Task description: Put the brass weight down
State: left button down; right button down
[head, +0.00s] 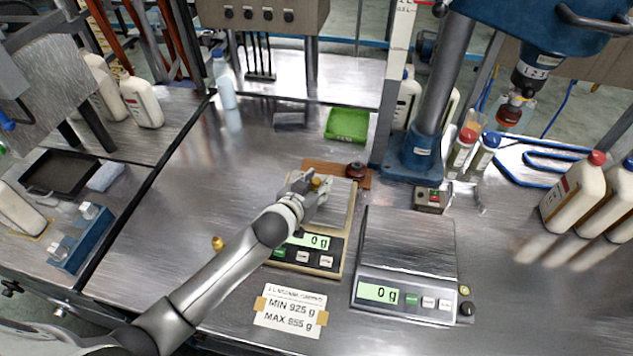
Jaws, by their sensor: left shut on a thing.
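My left gripper (318,187) is over the back part of the left scale (338,217). It is shut on a small brass weight (317,182), partly hidden by the fingers. The left scale's display reads 0 g; I cannot tell how far the weight is above the pan. Another small brass piece (218,243) stands on the steel table, left of that scale. My right gripper is not in view.
A second scale (407,245), also at 0 g, stands to the right. A wooden board (320,168) with a dark red object (356,170) lies behind the left scale. A green tray (347,124) is farther back.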

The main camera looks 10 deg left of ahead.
pick_arm(q)
jog(key=shift+r, duration=0.1)
jog(key=c, duration=1)
grip_release()
jog(key=shift+s, duration=0.1)
jog(key=b+v, duration=0.1)
jog(key=v, duration=1)
jog(key=shift+s+a+r, duration=0.15)
jog(key=shift+s, duration=0.25)
jog(key=shift+s, duration=0.1)
